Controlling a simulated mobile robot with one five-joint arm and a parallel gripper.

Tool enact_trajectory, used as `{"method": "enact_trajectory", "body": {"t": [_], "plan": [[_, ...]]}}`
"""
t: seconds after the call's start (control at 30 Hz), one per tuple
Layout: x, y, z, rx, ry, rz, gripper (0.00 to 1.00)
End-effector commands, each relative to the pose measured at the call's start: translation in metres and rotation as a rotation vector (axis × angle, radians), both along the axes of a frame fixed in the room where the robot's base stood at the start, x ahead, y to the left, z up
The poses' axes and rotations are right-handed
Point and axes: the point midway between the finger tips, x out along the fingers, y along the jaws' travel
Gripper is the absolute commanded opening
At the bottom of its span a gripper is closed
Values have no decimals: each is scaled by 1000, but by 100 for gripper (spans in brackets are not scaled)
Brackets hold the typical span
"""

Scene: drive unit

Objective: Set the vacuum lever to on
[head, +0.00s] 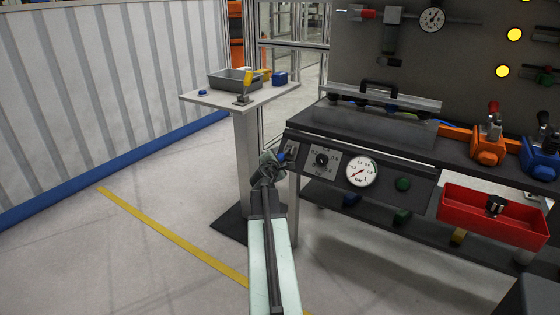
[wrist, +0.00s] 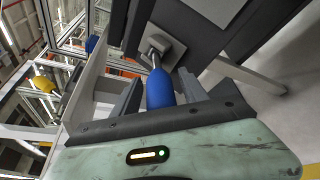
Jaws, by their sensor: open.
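A lever with a blue handle (wrist: 160,90) and a metal stem rises from a grey plate (wrist: 162,42) on the dark panel in the wrist view. In the head view the blue handle (head: 282,156) shows as a small spot at the panel's left end, mostly hidden by my gripper. My gripper (head: 268,166) is at that left end. In the wrist view my gripper (wrist: 158,92) is open, with one finger on each side of the blue handle. I cannot tell whether either finger touches it. No on or off label is readable.
Right of the lever, the panel has a black knob (head: 322,159), a round gauge (head: 361,170) and a green button (head: 403,184). A red bin (head: 490,222) hangs at the bench front. A small table (head: 225,98) with a grey tray stands behind my gripper.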

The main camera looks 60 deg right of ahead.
Motion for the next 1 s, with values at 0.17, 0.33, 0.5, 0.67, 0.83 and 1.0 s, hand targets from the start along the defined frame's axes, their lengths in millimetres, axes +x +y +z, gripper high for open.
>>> {"method": "enact_trajectory", "body": {"t": [0.17, 0.33, 0.5, 0.67, 0.83, 1.0], "plan": [[4, -12, -3, 0, -1, 0, 51], [3, -11, -3, 1, -1, -1, 46], [3, -11, -3, 0, -1, -2, 0], [3, -11, -3, 0, -1, -2, 0], [3, -11, -3, 0, -1, -2, 0], [3, -11, -3, 0, -2, -1, 0]]}}
